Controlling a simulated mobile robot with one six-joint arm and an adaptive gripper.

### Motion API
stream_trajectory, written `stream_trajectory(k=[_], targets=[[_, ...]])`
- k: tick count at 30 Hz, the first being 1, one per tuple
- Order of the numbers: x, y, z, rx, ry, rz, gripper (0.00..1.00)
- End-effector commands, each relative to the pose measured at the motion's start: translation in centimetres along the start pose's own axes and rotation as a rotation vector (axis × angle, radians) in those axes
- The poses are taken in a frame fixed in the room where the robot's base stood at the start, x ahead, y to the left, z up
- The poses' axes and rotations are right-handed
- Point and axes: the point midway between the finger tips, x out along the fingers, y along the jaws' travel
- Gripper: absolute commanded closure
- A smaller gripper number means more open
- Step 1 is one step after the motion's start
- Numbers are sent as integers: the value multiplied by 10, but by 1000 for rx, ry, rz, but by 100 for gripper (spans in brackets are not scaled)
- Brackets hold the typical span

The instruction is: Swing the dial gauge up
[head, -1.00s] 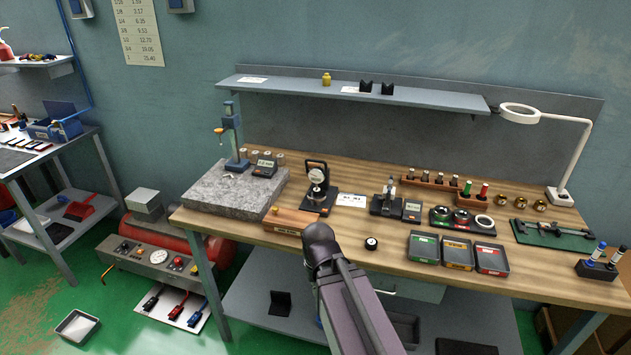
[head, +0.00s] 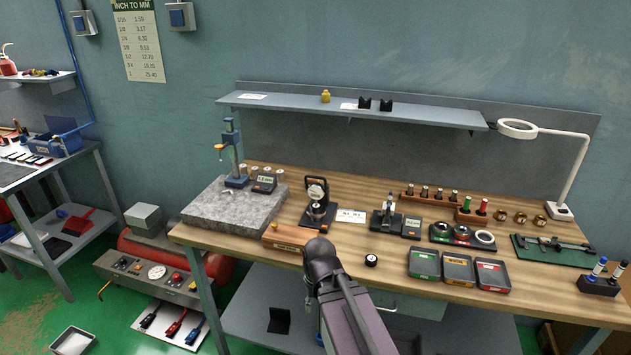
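A metal cylindrical part shows below the dial. The gauge is small here, and I cannot tell its exact swing angle. My arm rises from the bottom of the view and ends in a dark rounded joint in front of the bench edge, below the gauge and apart from it in the picture. My gripper's fingers do not show.
A granite plate (head: 212,213) with a blue stand (head: 234,158) lies left of the gauge. A wooden block (head: 288,238) is at the front edge, a white card (head: 351,215) to the right. A small black round item (head: 371,260) and open trays (head: 457,268) stand further right.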

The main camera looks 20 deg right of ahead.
Motion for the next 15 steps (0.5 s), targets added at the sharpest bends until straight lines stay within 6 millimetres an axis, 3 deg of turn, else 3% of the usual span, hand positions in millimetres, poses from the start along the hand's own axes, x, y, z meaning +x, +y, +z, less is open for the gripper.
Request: stream_trajectory(k=[8, 15], targets=[[-16, 0, -47, 180, 64, -203, 50], [-50, 14, -111, 453, 144, -502, 50]])
